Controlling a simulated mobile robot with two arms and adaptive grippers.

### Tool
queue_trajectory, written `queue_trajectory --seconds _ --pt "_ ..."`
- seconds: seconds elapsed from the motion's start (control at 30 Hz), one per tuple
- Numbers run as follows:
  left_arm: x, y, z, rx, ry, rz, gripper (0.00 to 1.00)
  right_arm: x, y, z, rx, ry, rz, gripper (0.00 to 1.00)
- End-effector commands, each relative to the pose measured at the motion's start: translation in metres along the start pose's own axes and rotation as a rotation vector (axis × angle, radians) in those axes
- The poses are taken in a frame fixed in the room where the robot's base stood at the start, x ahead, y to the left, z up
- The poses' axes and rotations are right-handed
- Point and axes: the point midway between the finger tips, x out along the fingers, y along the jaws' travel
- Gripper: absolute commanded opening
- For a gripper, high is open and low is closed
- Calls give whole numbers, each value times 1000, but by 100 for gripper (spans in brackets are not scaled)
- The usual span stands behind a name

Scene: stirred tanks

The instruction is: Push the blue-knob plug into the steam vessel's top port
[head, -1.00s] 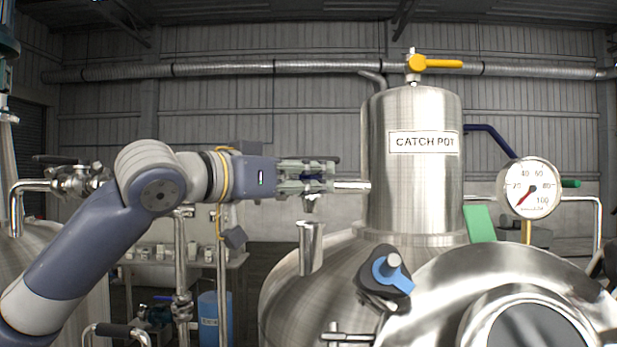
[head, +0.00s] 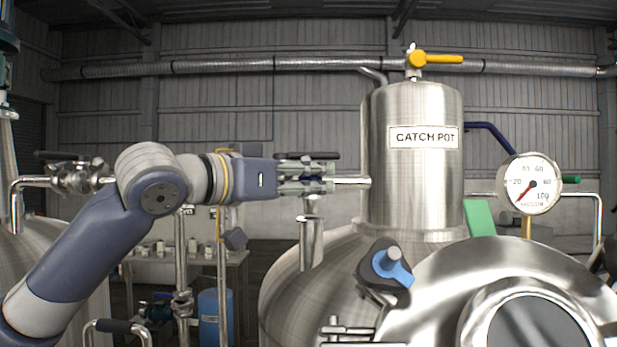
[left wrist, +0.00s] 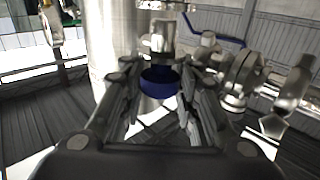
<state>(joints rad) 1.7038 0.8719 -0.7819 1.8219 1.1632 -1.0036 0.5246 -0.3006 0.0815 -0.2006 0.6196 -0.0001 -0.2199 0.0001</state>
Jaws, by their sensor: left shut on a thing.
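My left gripper (head: 318,178) is level in the head view, reaching in from the left, and is shut on the plug's dark blue knob (head: 312,179). The knob also shows as a blue disc between the fingers in the left wrist view (left wrist: 160,80). The plug's metal lower part (head: 310,204) hangs below the fingers, directly over the steel port tube (head: 311,245) on the shoulder of the rounded steel vessel (head: 290,290). My right gripper is not seen.
A catch pot (head: 415,160) stands close right of the gripper, with a horizontal pipe (head: 352,181) at fingertip height. A blue-handled clamp (head: 390,268), a domed steel lid (head: 480,270) and a pressure gauge (head: 531,184) lie further right. Above the gripper is free room.

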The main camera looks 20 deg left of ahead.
Motion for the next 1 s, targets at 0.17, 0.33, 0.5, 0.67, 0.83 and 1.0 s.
queue_trajectory --seconds 0.17,0.33,0.5,0.67,0.83,1.0 --pt "0 0 6 0 0 0 4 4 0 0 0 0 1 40" --pt "0 0 10 -1 0 0 4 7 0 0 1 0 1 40" --pt "0 0 14 -1 0 0 4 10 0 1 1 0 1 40" --pt "0 0 18 0 1 0 4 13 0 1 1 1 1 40" --pt "0 0 22 0 1 0 4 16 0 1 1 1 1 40" --pt "0 0 26 0 1 0 4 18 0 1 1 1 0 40"
